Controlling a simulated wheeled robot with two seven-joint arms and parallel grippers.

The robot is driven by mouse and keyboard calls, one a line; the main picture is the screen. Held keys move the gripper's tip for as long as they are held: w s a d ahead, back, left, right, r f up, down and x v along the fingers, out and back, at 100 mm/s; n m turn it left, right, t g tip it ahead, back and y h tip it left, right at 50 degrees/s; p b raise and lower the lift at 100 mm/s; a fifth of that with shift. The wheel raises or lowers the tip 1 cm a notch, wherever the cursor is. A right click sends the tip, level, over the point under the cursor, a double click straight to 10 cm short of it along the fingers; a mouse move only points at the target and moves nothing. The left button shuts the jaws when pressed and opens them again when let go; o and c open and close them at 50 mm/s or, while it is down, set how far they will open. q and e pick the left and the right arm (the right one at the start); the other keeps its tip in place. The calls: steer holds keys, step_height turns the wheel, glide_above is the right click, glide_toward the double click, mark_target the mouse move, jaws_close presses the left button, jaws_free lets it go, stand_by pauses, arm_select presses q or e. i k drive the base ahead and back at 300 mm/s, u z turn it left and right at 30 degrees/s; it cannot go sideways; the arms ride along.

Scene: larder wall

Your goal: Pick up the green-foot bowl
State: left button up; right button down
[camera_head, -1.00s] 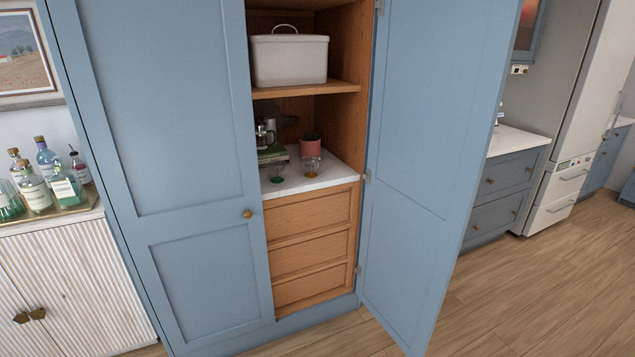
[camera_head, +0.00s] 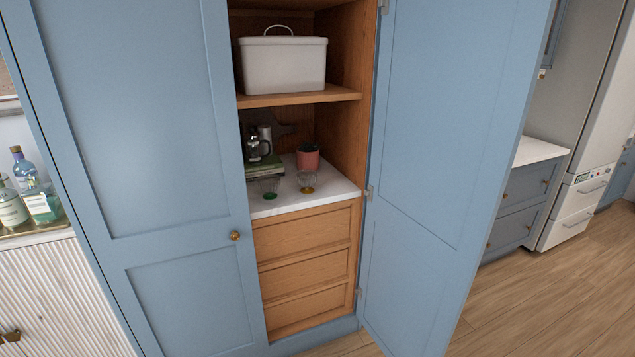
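The green-foot bowl (camera_head: 269,186) is a small clear glass bowl on a green foot. It stands upright on the white counter inside the open larder, near the counter's front edge and left side. A similar glass bowl with an amber foot (camera_head: 307,182) stands a little to its right, apart from it. Neither of my grippers shows in the head view.
The larder's left door (camera_head: 135,150) is shut and its right door (camera_head: 440,150) stands open. Behind the bowls are a coffee maker (camera_head: 258,145), green books (camera_head: 265,168) and a pink pot (camera_head: 308,157). A white bin (camera_head: 283,65) sits on the shelf above. Wooden floor (camera_head: 530,300) is clear at right.

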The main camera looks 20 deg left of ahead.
mark_target(269, 188)
steer(key=z, duration=0.25)
steer(key=i, duration=0.9)
steer(key=u, duration=0.1)
